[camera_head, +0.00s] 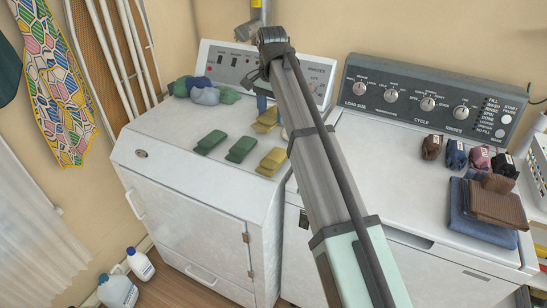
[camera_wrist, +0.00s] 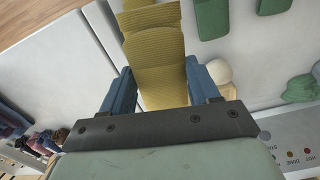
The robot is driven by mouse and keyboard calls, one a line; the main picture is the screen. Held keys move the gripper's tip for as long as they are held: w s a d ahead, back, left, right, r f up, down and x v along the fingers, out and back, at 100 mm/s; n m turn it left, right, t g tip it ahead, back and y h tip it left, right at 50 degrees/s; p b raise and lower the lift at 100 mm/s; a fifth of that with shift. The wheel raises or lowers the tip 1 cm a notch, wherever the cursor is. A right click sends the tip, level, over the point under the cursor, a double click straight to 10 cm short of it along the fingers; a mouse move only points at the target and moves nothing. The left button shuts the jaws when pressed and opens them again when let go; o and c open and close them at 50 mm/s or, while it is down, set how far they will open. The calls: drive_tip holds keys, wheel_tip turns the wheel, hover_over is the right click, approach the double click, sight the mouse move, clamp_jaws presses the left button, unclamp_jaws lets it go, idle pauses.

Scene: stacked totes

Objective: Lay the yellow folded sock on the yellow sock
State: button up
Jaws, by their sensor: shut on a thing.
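My gripper (camera_wrist: 157,82) has its two blue fingers on either side of a yellow folded sock (camera_wrist: 160,88), shut on it. In the head view this sock (camera_head: 266,119) is at the right part of the left machine's top, partly behind my gripper and arm. Another yellow sock (camera_head: 271,162) lies nearer the front edge of that top. In the wrist view this yellow sock (camera_wrist: 150,18) shows just beyond the held one. The held sock hides part of it there, and I cannot tell whether the two touch.
Two green folded socks (camera_head: 240,149) (camera_head: 210,142) lie left of the yellow ones. A pile of blue, grey and green socks (camera_head: 205,92) is at the back left.

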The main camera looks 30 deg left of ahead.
sight(275, 119)
drive_tip(key=shift+s+d+f, duration=0.25)
drive_tip(key=shift+s+d, duration=0.3)
drive_tip(key=shift+s, duration=0.05)
drive_tip(key=shift+s+d+f, duration=0.25)
drive_tip(key=shift+s+d, duration=0.25)
drive_tip(key=shift+s, duration=0.1)
drive_tip(key=shift+f+n, duration=0.15)
drive_tip(key=shift+n, duration=0.15)
drive_tip(key=shift+f, duration=4.8)
drive_tip(key=shift+f, duration=0.15)
drive_tip(key=o, duration=1)
drive_tip(key=shift+o, duration=0.2)
wheel_tip(275, 119, up, 12)
drive_tip(key=shift+r, duration=0.2)
